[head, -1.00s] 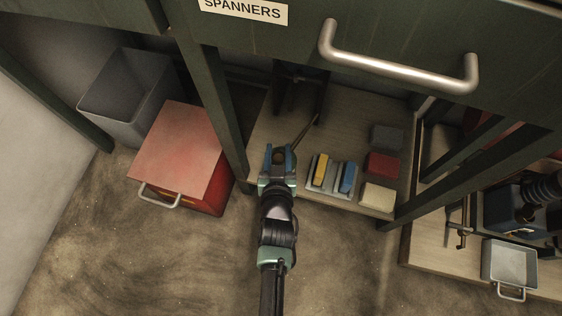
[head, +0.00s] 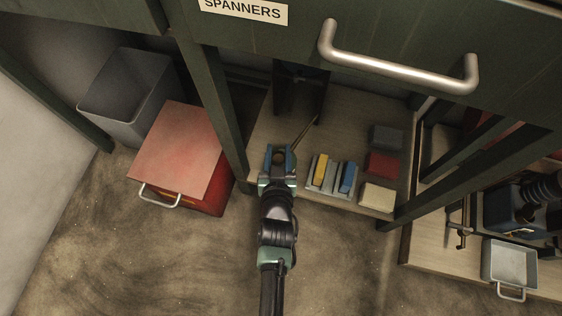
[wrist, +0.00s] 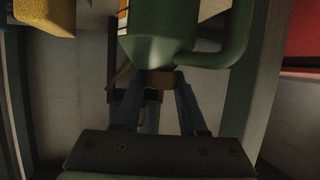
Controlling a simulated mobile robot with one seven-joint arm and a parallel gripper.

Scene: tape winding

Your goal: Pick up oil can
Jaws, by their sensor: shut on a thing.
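The oil can (wrist: 160,38) is green with a curved handle on its right and a brass-coloured collar, seen close in the wrist view. My gripper (wrist: 160,84) has its blue fingers on either side of that collar and is shut on it. In the head view my gripper (head: 280,153) is over the front left of a low wooden shelf. A thin spout (head: 306,127) points up and right from beside the fingers. The can's body is mostly hidden by the gripper in that view.
Right of my gripper are a tray of yellow and blue blocks (head: 333,176) and several loose blocks (head: 384,164). A green post (head: 226,125) and a red box (head: 185,160) stand left. A drawer with a metal handle (head: 398,66) overhangs the shelf.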

